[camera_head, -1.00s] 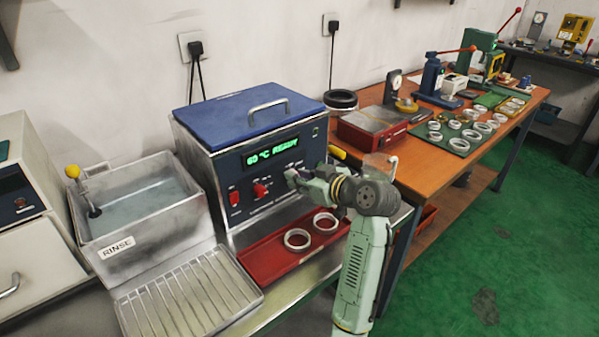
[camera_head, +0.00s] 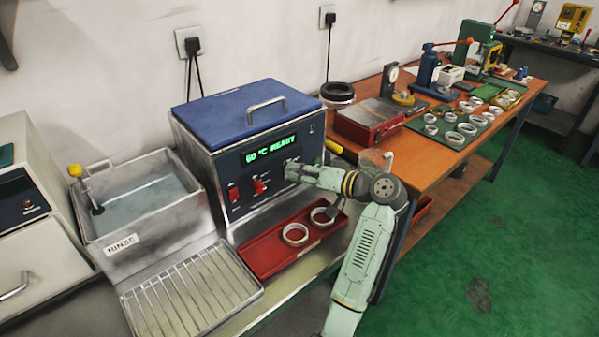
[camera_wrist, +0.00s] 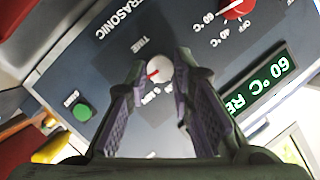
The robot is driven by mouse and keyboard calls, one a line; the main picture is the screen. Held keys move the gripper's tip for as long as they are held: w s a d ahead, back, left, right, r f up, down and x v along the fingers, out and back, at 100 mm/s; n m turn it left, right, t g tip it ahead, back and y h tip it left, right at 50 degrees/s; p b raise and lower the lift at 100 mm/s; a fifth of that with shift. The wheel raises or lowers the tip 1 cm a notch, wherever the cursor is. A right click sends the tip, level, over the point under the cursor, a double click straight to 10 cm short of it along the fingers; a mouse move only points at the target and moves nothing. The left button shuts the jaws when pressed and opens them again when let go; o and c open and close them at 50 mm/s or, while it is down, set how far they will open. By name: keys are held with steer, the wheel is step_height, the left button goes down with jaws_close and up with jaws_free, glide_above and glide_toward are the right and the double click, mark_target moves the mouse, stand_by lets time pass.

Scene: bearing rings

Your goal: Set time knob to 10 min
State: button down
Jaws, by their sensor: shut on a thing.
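The time knob (camera_wrist: 158,70) is a pale round knob with a red pointer line on the dark panel, beside the word TIME. The wrist picture is tilted, and the pointer lies toward the left there. My gripper (camera_wrist: 161,76) has its fingers on both sides of the knob and is shut on it. The scale marks by the knob are partly hidden and too small to read. In the head view my gripper (camera_head: 290,171) is at the right part of the front panel of the ultrasonic cleaner (camera_head: 215,165) and hides the knob.
The display (camera_head: 270,149) reads 60 °C READY. A red temperature knob (camera_wrist: 237,8) and a green button (camera_wrist: 83,112) flank the time knob. Below the panel, a red tray (camera_head: 265,256) holds rings under my arm. A rinse basin (camera_head: 140,235) stands to the left.

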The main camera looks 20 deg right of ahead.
steer(key=shift+m, duration=0.3)
stand_by(0.4)
steer(key=c, duration=1.4)
jaws_free()
steer(key=shift+s+d, duration=0.1)
steer(key=v, duration=1.1)
steer(key=shift+s+d, duration=0.25)
steer(key=shift+d, duration=0.1)
